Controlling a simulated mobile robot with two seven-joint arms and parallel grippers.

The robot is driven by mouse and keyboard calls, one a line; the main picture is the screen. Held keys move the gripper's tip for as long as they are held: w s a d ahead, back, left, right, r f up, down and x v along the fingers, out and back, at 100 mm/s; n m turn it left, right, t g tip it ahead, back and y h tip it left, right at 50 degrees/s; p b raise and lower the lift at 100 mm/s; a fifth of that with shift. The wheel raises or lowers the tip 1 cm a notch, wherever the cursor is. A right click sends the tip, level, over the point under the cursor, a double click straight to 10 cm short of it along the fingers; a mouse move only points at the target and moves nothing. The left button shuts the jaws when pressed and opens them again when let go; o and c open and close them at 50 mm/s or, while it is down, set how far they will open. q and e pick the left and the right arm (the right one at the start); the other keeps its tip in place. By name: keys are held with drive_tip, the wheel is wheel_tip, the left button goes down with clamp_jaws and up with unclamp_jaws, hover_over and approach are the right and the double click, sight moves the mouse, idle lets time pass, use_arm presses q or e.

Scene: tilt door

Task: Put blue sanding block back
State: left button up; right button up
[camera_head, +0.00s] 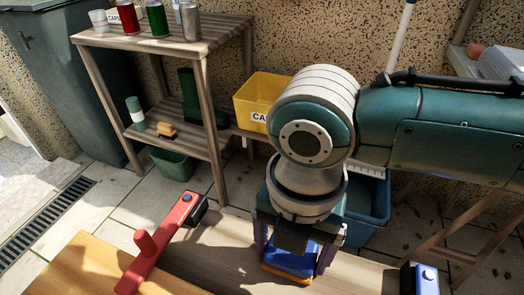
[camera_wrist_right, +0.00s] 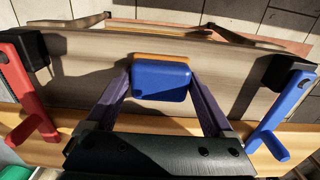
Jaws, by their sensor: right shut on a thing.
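The blue sanding block (camera_head: 290,260) has an orange underside layer and shows at the bottom centre of the head view, over the wooden plank (camera_head: 225,250). My right gripper (camera_head: 294,266) points down with one finger on each side of the block, shut on it. In the right wrist view the block (camera_wrist_right: 160,82) sits between the two fingertips, with its orange edge on the far side. I cannot tell whether the block touches the plank or is just above it. My left gripper is not in view.
A red clamp (camera_head: 160,245) and a blue clamp (camera_head: 420,280) flank the plank. Behind are a wooden shelf (camera_head: 190,42) with several cans, a yellow bin (camera_head: 255,100) and a blue bin (camera_head: 372,205). An orange-and-dark item (camera_head: 166,129) lies on the lower shelf.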

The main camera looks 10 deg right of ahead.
drive_tip(key=shift+f, duration=0.1)
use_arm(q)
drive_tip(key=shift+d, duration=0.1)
use_arm(e)
drive_tip(key=o, duration=0.9)
